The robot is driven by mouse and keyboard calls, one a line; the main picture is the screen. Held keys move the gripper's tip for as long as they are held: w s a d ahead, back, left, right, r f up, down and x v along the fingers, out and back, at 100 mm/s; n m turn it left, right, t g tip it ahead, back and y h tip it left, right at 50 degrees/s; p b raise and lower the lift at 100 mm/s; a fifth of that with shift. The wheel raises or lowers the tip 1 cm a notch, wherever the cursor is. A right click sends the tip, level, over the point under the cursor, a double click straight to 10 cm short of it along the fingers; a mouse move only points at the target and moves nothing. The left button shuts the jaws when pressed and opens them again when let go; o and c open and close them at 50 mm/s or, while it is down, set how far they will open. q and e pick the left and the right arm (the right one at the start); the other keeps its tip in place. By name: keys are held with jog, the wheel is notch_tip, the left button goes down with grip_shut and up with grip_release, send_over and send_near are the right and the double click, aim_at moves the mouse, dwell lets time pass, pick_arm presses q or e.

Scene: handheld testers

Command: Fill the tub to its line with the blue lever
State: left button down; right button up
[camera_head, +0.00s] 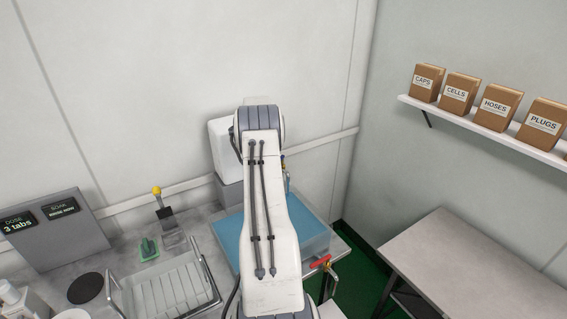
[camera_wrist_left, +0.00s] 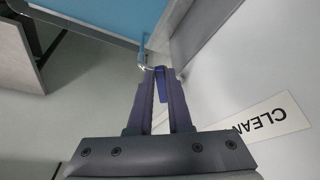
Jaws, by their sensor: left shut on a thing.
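The tub (camera_head: 317,236) holds blue liquid (camera_head: 228,238), and my left arm covers its middle. The liquid also shows in the left wrist view (camera_wrist_left: 100,14). I cannot make out the fill line. The blue lever (camera_wrist_left: 162,86) is between the fingers of my left gripper (camera_wrist_left: 161,78), which is shut on it. In the head view my own arm hides this gripper, and a small blue spot shows beside the arm. A narrow blue strand (camera_wrist_left: 142,48) shows by a small metal spout beyond the fingertips. My right gripper is in neither view.
A red-handled valve (camera_head: 321,262) is at the tub's front right. To the left are a yellow-knobbed lever (camera_head: 157,191), a green item (camera_head: 148,249), a wire basket (camera_head: 211,275) and a panel (camera_head: 60,232) reading "DOSE 3 tabs". A bare side table (camera_head: 440,250) stands right.

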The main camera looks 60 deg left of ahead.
pick_arm(q)
jog(key=shift+w+r, duration=0.1)
jog(key=c, duration=0.8)
grip_release()
jog(key=shift+c, duration=0.2)
jog(key=b+v, duration=0.3)
jog(key=v, duration=0.7)
jog(key=shift+r, duration=0.2)
jog(key=shift+d, duration=0.1)
